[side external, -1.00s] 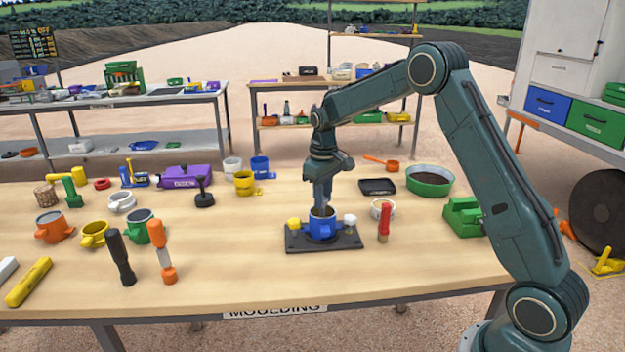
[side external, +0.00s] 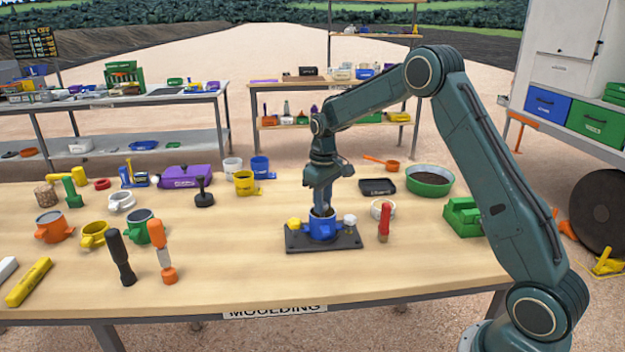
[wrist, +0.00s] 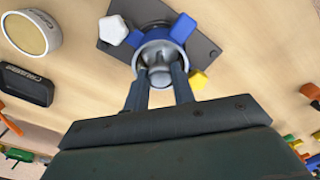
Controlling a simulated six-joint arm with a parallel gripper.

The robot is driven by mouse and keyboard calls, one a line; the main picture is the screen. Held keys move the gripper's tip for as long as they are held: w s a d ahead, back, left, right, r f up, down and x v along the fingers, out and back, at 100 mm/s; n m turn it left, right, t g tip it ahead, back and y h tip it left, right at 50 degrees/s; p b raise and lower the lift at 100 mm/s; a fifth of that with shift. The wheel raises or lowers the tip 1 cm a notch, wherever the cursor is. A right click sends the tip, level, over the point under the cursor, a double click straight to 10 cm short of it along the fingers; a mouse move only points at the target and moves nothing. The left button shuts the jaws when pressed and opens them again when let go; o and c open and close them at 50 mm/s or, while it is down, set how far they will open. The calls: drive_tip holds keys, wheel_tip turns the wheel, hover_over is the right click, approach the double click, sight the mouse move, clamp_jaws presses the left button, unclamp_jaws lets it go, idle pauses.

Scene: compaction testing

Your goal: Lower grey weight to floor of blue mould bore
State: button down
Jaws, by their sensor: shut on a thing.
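The blue mould (side external: 322,230) stands upright on a dark base plate (side external: 295,245) near the middle of the bench. Yellow and white knobs flank it. In the wrist view the blue mould (wrist: 184,27) shows its round metallic bore. My gripper (side external: 322,209) points straight down at the bore mouth. In the wrist view my gripper (wrist: 160,82) is shut on the grey weight (wrist: 158,76), whose rounded top shows between the fingers within the bore's outline. The weight's lower end and the bore floor are hidden.
A black tray (side external: 377,187) and a green pan (side external: 430,181) are behind to the right.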

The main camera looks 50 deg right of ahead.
drive_tip(key=shift+f, duration=0.1)
drive_tip(key=c, duration=1.1)
unclamp_jaws()
drive_tip(key=shift+r, duration=2.5)
wheel_tip(320, 180, up, 14)
drive_tip(key=shift+f, duration=0.1)
